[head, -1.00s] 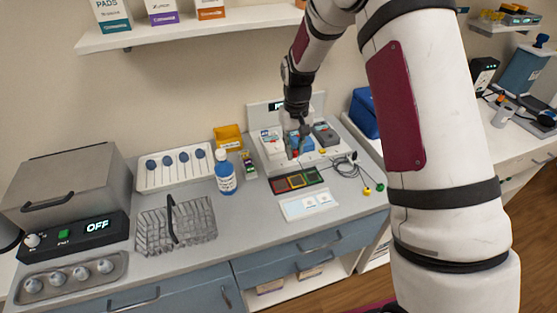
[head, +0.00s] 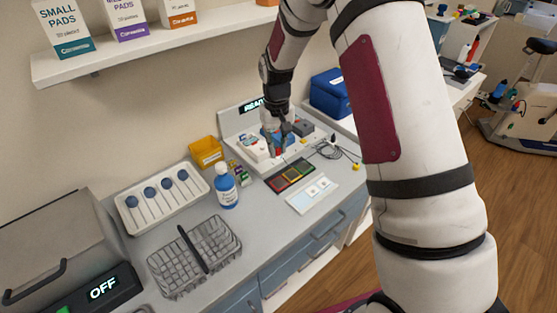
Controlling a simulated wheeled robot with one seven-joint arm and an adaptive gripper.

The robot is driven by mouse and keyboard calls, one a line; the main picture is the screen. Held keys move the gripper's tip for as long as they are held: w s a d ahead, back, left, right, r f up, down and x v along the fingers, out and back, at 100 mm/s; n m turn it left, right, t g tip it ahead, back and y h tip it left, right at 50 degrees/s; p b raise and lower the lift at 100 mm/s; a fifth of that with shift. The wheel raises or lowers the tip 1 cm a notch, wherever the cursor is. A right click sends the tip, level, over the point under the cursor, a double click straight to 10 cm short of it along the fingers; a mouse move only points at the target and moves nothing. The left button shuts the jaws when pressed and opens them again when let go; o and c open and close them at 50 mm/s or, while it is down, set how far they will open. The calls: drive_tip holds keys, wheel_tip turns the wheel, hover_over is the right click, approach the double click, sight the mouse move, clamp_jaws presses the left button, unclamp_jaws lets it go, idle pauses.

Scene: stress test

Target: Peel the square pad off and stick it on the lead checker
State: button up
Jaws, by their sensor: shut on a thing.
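The lead checker appears to be the white device (head: 308,150) at the back of the counter, with a lit panel reading "REA…" (head: 252,106), partly hidden by my arm. My gripper (head: 278,150) points down over the device's top, its fingers close together around something small. Blue and red bits show by the fingertips, but I cannot tell which part is held. A white sheet (head: 300,203) with small square pads (head: 313,190) lies on the counter in front of the device.
A blue-labelled bottle (head: 225,187), a yellow bin (head: 206,151), a wire basket (head: 195,255) and a white tray of blue-headed tools (head: 162,201) stand further left. A cable (head: 330,150) lies right of the device.

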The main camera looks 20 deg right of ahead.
sight(280, 159)
drive_tip(key=shift+n, duration=0.9)
drive_tip(key=f, duration=0.1)
drive_tip(key=s+f, duration=0.1)
drive_tip(key=f, duration=0.1)
drive_tip(key=s+f+p, duration=0.1)
drive_tip(key=shift+f, duration=0.15)
drive_tip(key=shift+w+f+b, duration=0.1)
drive_tip(key=shift+f+b, duration=0.25)
drive_tip(key=shift+f, duration=2.35)
drive_tip(key=shift+f, duration=0.6)
drive_tip(key=o, duration=0.5)
drive_tip(key=shift+r, duration=0.15)
drive_tip(key=shift+r, duration=1.85)
